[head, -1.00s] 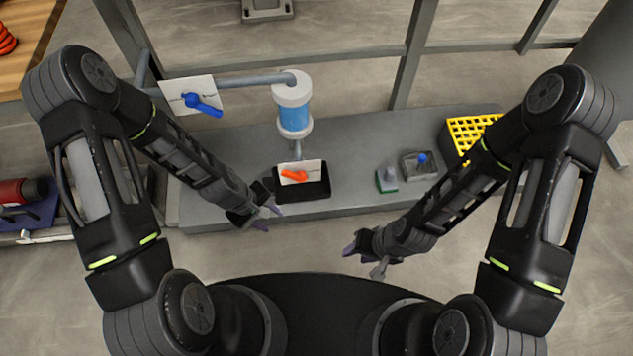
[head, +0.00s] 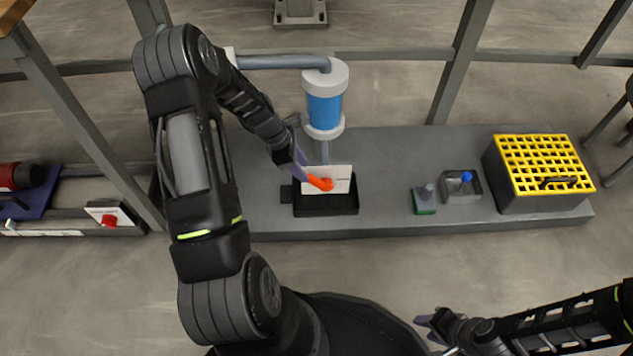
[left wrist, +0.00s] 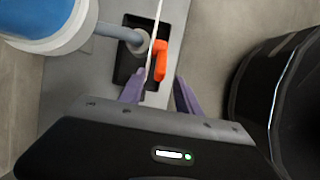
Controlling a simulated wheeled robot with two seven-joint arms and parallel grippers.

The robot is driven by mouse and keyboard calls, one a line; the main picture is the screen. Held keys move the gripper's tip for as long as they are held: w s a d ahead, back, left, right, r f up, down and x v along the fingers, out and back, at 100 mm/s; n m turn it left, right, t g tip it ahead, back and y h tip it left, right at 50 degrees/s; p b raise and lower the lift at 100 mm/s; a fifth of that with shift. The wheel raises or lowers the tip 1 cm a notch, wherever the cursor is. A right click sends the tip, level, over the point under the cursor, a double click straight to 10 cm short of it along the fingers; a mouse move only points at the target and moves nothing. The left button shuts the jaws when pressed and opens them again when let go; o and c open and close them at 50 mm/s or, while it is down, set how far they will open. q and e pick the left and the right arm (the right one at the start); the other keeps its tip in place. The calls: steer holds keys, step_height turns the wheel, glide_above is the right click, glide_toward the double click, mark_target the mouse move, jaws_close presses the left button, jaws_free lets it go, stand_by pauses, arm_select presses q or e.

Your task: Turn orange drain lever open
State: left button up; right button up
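The orange drain lever (head: 320,183) sits on a white plate (head: 340,180) below the blue filter cylinder (head: 324,108), above a black tray (head: 327,208). My left gripper (head: 301,168) is at the left side of the plate, close to the lever. In the left wrist view its purple fingers (left wrist: 158,92) are apart, with the plate's edge and the orange lever (left wrist: 160,61) ahead of and between them. Nothing shows between the fingers as gripped. My right gripper (head: 425,322) is low at the right, away from the bench; its opening is unclear.
A yellow-grid crate (head: 545,165), a grey container with a blue-topped item (head: 461,186) and a green-based item (head: 424,200) stand on the bench to the right. A grey pipe (head: 285,62) runs above. A red-buttoned box (head: 110,217) is at the left.

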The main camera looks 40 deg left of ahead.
mark_target(312, 181)
arm_select(q)
steer(key=b+x, duration=0.3)
steer(key=x, duration=0.5)
steer(key=shift+c, duration=0.2)
jaws_close()
stand_by(1.2)
